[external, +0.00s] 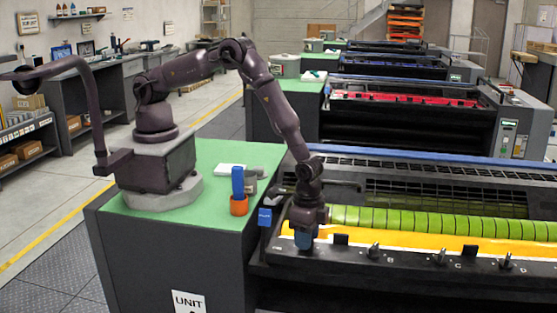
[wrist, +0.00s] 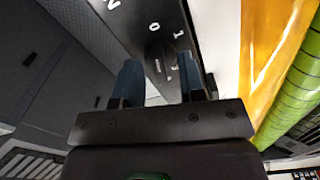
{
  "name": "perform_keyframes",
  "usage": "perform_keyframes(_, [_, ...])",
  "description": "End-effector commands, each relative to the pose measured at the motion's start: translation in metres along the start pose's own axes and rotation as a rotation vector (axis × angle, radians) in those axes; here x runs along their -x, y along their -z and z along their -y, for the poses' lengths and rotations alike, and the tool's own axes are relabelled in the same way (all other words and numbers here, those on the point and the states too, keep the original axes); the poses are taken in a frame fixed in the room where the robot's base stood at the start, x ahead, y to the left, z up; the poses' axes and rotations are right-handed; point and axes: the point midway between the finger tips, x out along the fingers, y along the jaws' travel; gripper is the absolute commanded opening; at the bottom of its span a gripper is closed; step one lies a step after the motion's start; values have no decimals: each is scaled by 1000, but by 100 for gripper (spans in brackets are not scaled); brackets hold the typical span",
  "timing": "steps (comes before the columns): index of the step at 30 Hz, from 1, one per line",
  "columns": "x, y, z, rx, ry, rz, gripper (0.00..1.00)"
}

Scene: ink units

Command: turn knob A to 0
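A dark knob (wrist: 158,58) shows in the wrist view on a black panel strip, with white marks "0" and "1" beside it. It carries a small pale mark; where it points is too small to tell. My gripper (wrist: 160,68) has its two blue fingers apart, one on either side of the knob, with gaps visible. Whether a finger touches it cannot be told. In the external view my gripper (external: 303,240) points down at the left end of the press's front rail (external: 410,270). It hides the place left of knob B, presumably knob A.
Knob B (external: 374,250), knob C (external: 439,257) and knob D (external: 506,261) stand along the rail to the right. Behind them lie a yellow ink strip (external: 400,241) and a green roller (external: 440,221). An orange cup (external: 239,206) stands on the green top (external: 215,236).

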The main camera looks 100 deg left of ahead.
Motion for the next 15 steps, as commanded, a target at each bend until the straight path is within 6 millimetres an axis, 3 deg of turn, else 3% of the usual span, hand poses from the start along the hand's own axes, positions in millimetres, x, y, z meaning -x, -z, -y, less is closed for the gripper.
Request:
perform_keyframes(7, [20,1,0,-1,0,-4,37])
perform_keyframes(15, [80,1,0,-1,0,-5,37])
